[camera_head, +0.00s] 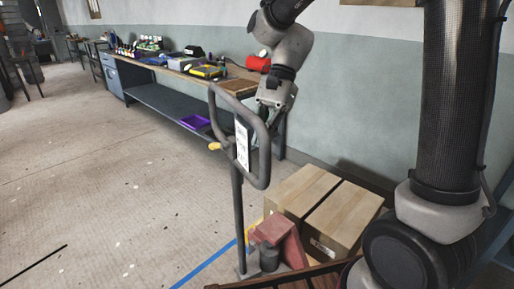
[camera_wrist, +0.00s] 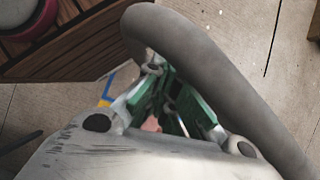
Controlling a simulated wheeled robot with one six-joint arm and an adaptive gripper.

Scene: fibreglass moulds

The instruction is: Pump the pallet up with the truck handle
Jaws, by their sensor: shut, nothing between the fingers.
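The truck handle (camera_head: 262,170) is a grey closed loop on an upright post, with a white label plate and a small yellow lever (camera_head: 215,146). The red truck body (camera_head: 280,238) is at its foot. My gripper (camera_head: 270,108) is at the upper right side of the loop, pointing down. In the wrist view the thick grey tube of the handle (camera_wrist: 215,75) curves closely past my green-padded fingers (camera_wrist: 163,90). My gripper is shut with nothing held. I cannot tell whether it touches the tube. The pallet itself is mostly hidden under the boxes.
Two cardboard boxes (camera_head: 335,215) stand right of the truck, near the wall. A long workbench (camera_head: 185,105) with tools and a red cylinder (camera_head: 257,63) runs behind the handle. A blue floor line (camera_head: 205,268) passes left of the truck. The floor at left is clear.

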